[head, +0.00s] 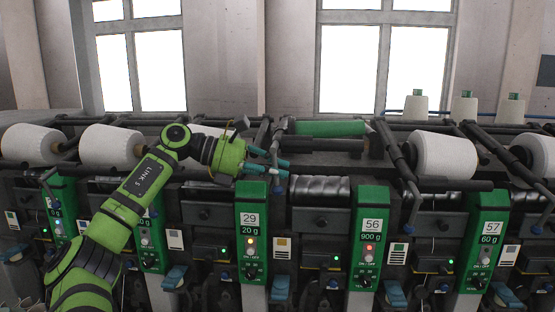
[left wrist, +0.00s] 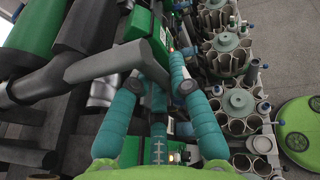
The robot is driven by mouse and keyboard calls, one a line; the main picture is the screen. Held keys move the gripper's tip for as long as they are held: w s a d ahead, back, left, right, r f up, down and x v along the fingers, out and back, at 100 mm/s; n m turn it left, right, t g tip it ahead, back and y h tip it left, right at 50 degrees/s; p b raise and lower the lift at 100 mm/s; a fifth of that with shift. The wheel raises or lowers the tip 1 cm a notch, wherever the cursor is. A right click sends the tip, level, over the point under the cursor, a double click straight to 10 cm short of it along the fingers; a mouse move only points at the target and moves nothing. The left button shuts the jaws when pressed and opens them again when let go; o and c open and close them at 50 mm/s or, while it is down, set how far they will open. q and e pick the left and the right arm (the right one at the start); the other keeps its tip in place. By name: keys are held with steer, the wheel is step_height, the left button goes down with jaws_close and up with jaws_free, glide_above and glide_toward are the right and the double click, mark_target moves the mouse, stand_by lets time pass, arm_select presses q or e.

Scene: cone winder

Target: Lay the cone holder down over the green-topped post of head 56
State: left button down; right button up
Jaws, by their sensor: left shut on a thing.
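Head 56 (head: 372,225) is a green-topped post with a white "56" label and a "900 g" display, right of centre in the head view. My left gripper (head: 278,167) is left of it and higher, above post 29. In the left wrist view, its teal fingers (left wrist: 162,82) are shut on the grey bar of the cone holder (left wrist: 105,64). In the head view the cone holder (head: 342,146) appears raised behind post 56, with a dark cylinder, and a green cylinder (head: 330,128) lies just behind it. The exact grip contact is partly hidden. My right gripper is not in view.
Neighbouring posts 29 (head: 251,230) and 57 (head: 487,240) flank head 56. A white yarn cone (head: 444,155) sits to the right, and others stand on the back ledge. In the left wrist view, round carriers (left wrist: 228,55) and a green disc (left wrist: 299,129) are at the right.

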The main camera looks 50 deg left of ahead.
arm_select(q)
steer(key=shift+s+a+r+g+y+p, duration=0.1)
steer(key=shift+r+g+y+p, duration=0.15)
steer(key=shift+p, duration=0.25)
steer(key=shift+f, duration=0.15)
steer(key=c, duration=1.2)
jaws_free()
steer(key=shift+c, duration=0.2)
steer(key=shift+o, duration=0.6)
steer(key=shift+f, duration=0.1)
steer(key=v, duration=1.2)
